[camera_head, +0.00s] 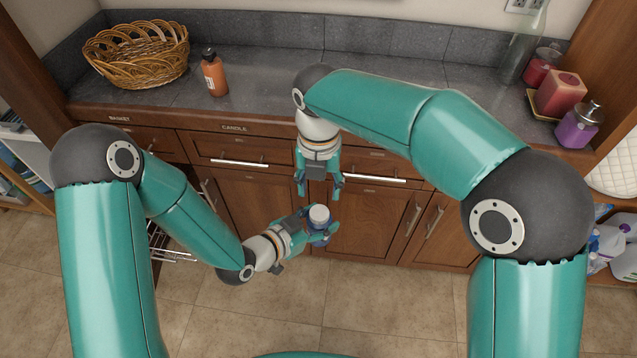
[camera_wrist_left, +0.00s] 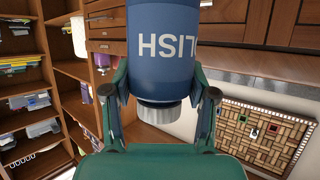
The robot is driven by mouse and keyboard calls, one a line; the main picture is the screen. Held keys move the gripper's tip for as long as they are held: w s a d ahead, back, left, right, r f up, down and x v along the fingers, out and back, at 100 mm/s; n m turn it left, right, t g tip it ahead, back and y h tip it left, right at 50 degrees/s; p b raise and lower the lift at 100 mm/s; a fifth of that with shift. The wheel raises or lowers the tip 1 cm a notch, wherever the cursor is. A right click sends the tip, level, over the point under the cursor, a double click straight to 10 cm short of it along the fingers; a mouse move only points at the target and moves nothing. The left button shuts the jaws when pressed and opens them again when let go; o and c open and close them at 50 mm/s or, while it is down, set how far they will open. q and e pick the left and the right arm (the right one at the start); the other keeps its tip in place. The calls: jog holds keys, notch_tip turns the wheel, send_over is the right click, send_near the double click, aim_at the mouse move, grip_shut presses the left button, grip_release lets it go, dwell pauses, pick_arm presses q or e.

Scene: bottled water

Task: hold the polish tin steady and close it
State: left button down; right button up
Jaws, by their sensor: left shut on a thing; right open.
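The polish tin (camera_head: 321,238) is blue with a pale round top (camera_head: 319,215). My left gripper (camera_head: 318,228) is shut around its body and holds it in the air before the lower cabinets. In the left wrist view the tin (camera_wrist_left: 165,35) shows part of its white lettering, upside down, and a grey ribbed end (camera_wrist_left: 162,111) between my fingers. My right gripper (camera_head: 319,192) hangs fingers down just above the tin. Its fingers are apart, with nothing between them, and do not appear to touch the tin. Whether the pale top is a separate lid is unclear.
A wicker basket (camera_head: 137,54) and an orange-brown bottle (camera_head: 214,74) stand on the grey counter (camera_head: 262,75). Cabinet handles (camera_head: 374,178) stick out behind my grippers. The tiled floor below is clear.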

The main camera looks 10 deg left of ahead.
aim_at(319, 212)
notch_tip(319, 212, down, 8)
jog(key=shift+r, duration=0.15)
dwell(0.3)
